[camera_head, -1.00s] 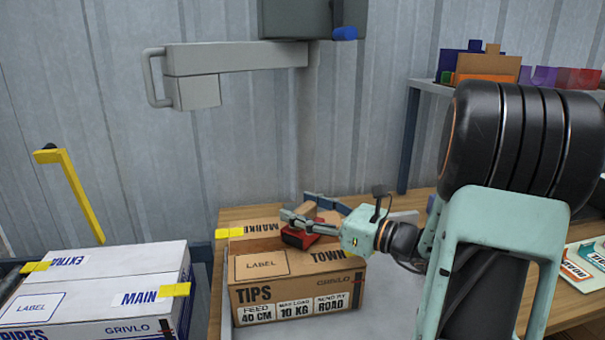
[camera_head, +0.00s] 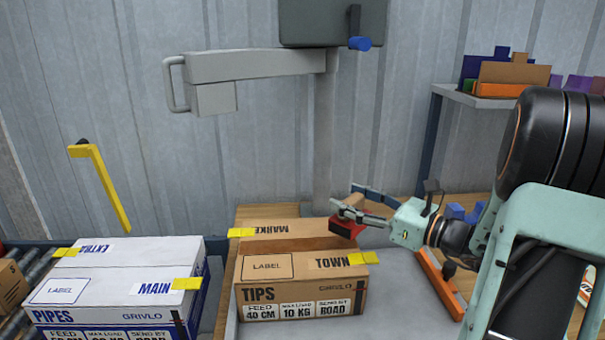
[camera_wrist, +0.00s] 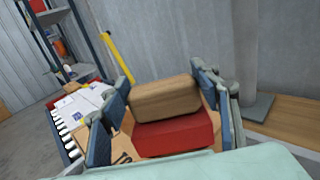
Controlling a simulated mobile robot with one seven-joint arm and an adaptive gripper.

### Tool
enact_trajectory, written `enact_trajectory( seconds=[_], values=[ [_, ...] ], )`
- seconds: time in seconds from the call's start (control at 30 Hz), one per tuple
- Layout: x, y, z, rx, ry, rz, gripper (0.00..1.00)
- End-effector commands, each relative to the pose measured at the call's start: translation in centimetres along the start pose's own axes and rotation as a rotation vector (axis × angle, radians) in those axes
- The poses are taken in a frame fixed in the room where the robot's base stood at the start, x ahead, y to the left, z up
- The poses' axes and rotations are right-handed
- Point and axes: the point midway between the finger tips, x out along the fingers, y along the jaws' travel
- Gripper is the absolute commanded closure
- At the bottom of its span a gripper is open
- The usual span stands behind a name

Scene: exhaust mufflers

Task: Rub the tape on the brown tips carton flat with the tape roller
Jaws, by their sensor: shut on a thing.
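The brown tips carton (camera_head: 301,297) stands closed on the bench in the head view. A darker brown tape band (camera_head: 290,245) runs across its top. Yellow tabs sit at the left (camera_head: 241,232) and right (camera_head: 352,258) of the top. My gripper (camera_head: 357,213) is shut on the wooden handle of the tape roller (camera_head: 346,228), whose body is red. The roller is at the band's right end, over the carton's far right edge; I cannot tell whether it touches. The wrist view shows the roller (camera_wrist: 175,133) between the finger pads of my gripper (camera_wrist: 163,92).
A white pipes carton (camera_head: 118,266) stands to the left, beside a yellow upright handle (camera_head: 103,187). A grey column with a jutting arm (camera_head: 255,66) rises behind. An orange bar (camera_head: 440,285) lies right of the tips carton. A shelf (camera_head: 480,100) stands at the back right.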

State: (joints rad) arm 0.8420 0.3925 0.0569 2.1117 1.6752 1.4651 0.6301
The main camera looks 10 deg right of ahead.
Motion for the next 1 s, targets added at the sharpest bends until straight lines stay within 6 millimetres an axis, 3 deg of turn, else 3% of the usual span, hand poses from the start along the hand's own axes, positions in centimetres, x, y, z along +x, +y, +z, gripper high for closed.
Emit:
enact_trajectory(
  seconds=[0.03, 0.33, 1.0],
  values=[
    [0.1, -0.1, 1.3, -0.001, -0.001, 0.0, 0.78],
    [0.4, -0.3, 4.5, -0.001, -0.002, 0.01, 0.78],
    [0.5, -0.3, 4.7, 0.0, -0.003, 0.011, 0.78]
  ],
)
